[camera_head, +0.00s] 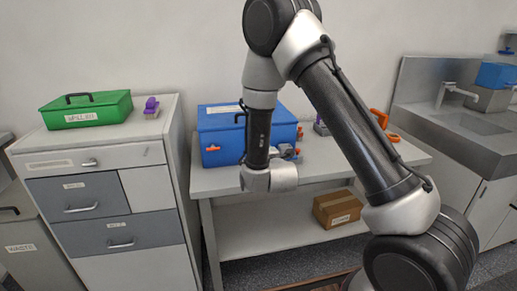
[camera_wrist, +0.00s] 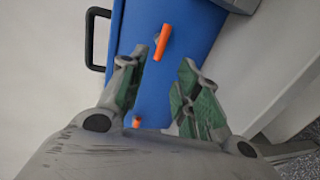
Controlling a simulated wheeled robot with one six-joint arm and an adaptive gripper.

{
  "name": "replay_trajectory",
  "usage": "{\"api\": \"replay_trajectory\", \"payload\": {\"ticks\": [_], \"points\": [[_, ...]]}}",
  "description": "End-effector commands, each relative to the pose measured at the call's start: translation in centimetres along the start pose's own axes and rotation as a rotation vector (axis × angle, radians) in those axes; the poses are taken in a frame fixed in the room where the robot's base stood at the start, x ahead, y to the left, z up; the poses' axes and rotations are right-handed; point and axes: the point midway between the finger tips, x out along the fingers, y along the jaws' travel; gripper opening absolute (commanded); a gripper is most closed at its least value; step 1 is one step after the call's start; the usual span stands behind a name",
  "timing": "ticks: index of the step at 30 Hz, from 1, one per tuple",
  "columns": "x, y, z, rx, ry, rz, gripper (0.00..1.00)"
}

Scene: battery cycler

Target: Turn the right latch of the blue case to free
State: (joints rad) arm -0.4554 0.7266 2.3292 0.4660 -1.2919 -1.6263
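The blue case (camera_head: 222,119) stands on the bench, and its front also fills the middle of the wrist view (camera_wrist: 185,25). An orange latch (camera_wrist: 163,42) on it, seemingly the right one, lies just beyond and between my fingertips, apart from them. Its long side runs near upright in the wrist view, slightly tilted. The left orange latch (camera_head: 213,149) shows in the head view; a second orange piece shows low in the wrist view (camera_wrist: 137,122), partly hidden by my gripper. My gripper (camera_wrist: 162,62) is open and empty, with green finger pads. In the head view my arm partly hides it.
The case's black handle (camera_wrist: 92,40) is left in the wrist view. Orange things (camera_head: 380,118) stand on the bench right of the case. A green case (camera_head: 85,109) sits on the drawer cabinet. A cardboard box (camera_head: 337,208) lies on the lower shelf. A sink (camera_head: 468,122) is at right.

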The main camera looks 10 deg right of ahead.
Motion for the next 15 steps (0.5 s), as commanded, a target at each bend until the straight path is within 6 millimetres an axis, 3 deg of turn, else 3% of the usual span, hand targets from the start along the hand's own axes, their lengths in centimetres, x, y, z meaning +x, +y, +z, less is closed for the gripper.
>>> {"api": "replay_trajectory", "payload": {"ticks": [6,15], "points": [[-3.9,-0.1,-0.1,-0.001,0.002,-0.003,0.32],[-5.2,-0.1,0.0,-0.001,0.0,-0.002,0.32]]}}
